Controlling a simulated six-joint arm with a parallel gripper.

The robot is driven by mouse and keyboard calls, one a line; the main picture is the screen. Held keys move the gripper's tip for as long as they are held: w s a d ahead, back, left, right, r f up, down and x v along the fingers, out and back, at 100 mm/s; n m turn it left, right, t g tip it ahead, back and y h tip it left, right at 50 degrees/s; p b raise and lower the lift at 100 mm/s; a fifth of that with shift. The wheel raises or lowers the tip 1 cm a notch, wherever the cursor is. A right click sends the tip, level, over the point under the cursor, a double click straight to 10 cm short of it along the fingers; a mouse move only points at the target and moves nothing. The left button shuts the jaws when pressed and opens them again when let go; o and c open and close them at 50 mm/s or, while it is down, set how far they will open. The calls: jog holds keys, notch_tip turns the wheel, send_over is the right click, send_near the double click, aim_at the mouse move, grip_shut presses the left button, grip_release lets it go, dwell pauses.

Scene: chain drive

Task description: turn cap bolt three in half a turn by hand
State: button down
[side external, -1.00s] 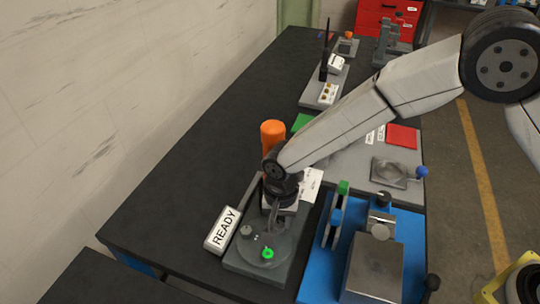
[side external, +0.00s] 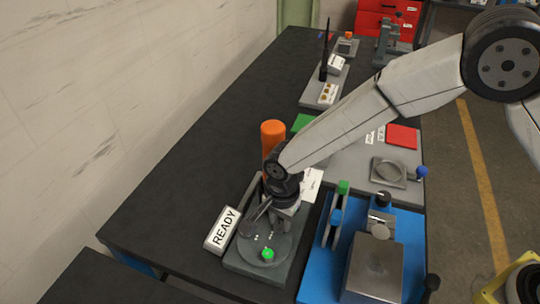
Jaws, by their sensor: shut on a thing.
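A round grey cap (side external: 257,243) sits on a dark square base (side external: 246,266) at the front of the bench. A bright green bolt head (side external: 267,254) shows near the cap's front rim, clear of my gripper. My gripper (side external: 278,224) points down over the back right part of the cap. Its jaws are shut on a cap bolt, which the fingers hide; I cannot read its number. A grey part of my wrist (side external: 255,214) reaches out left over the cap and covers its back left part.
A white READY sign (side external: 222,231) stands close left of the base. An orange cylinder (side external: 272,135) rises behind my wrist. A blue fixture (side external: 336,262) with a metal block (side external: 376,266) is close on the right. The dark bench top (side external: 190,180) is clear at the left.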

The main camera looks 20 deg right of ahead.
aim_at(281, 223)
jog(key=shift+w+r, duration=0.1)
jog(key=shift+r, duration=0.05)
jog(key=shift+c, duration=2)
grip_release()
jog(key=shift+r, duration=3.85)
jog(key=s+d+n+t, duration=0.1)
jog(key=s+d+n, duration=0.3)
jog(key=d, duration=0.5)
jog(key=s+d+r+n, duration=0.1)
jog(key=s+d+n, duration=0.2)
jog(key=d, duration=0.6)
jog(key=s+d+r+n+t, duration=0.1)
jog(key=s+d+n, duration=0.3)
jog(key=d, duration=0.5)
jog(key=shift+s+r+n+t, duration=0.15)
jog(key=shift+s+n+t, duration=0.15)
jog(key=shift+n, duration=0.1)
